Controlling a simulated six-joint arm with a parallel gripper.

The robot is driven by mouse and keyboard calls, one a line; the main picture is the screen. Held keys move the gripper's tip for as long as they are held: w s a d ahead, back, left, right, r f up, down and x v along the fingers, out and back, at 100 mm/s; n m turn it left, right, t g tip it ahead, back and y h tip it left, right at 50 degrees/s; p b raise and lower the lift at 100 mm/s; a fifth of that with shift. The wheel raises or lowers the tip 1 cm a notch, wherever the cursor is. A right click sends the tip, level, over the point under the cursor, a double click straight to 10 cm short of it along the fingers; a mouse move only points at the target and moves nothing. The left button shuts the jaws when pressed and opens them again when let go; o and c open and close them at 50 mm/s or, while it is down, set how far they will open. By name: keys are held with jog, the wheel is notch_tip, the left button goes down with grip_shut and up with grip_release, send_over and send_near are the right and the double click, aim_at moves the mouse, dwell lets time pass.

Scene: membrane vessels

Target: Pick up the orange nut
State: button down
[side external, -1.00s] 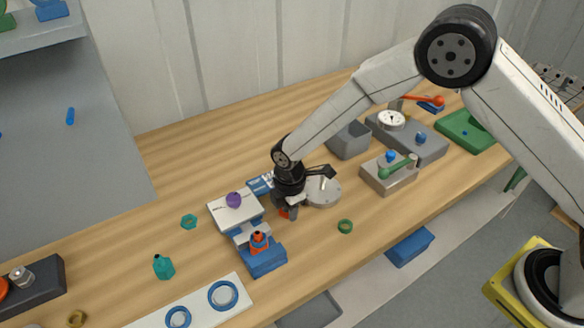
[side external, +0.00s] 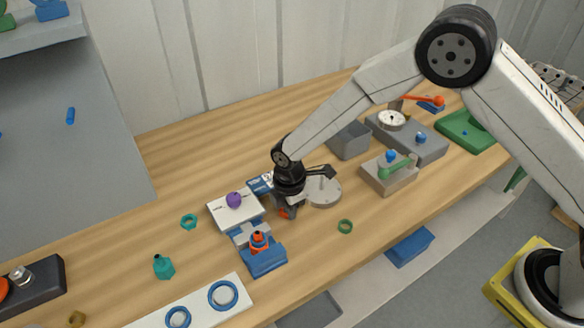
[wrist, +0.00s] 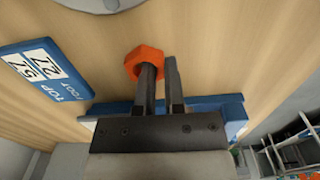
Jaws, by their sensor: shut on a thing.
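The orange nut (wrist: 141,57) is a hexagonal ring at the fingertips of my gripper (wrist: 160,67) in the wrist view. The left finger covers part of the nut and the right finger is close beside it. My gripper is shut on the nut; the exact contact is partly hidden. In the side view the nut (side external: 283,213) shows as a small orange patch below my gripper (side external: 290,208), low over the wooden bench. I cannot tell whether the nut touches the bench.
Left of my gripper are a white block with a purple knob (side external: 234,200) and a blue vise (side external: 265,261) holding an orange part. A blue label card (wrist: 45,70) and a round grey plate (side external: 323,191) are close by. A green ring (side external: 345,226) lies to the right.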

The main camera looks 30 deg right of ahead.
jog(key=shift+r, duration=0.2)
jog(key=shift+r, duration=0.55)
jog(key=s+d+r, duration=0.2)
jog(key=s+r, duration=0.3)
jog(key=s, duration=0.1)
jog(key=s+d+r, duration=0.2)
jog(key=s+r, duration=0.4)
jog(key=s, duration=0.1)
jog(key=shift+d+r, duration=0.25)
jog(key=shift+d, duration=0.1)
jog(key=shift+s, duration=0.1)
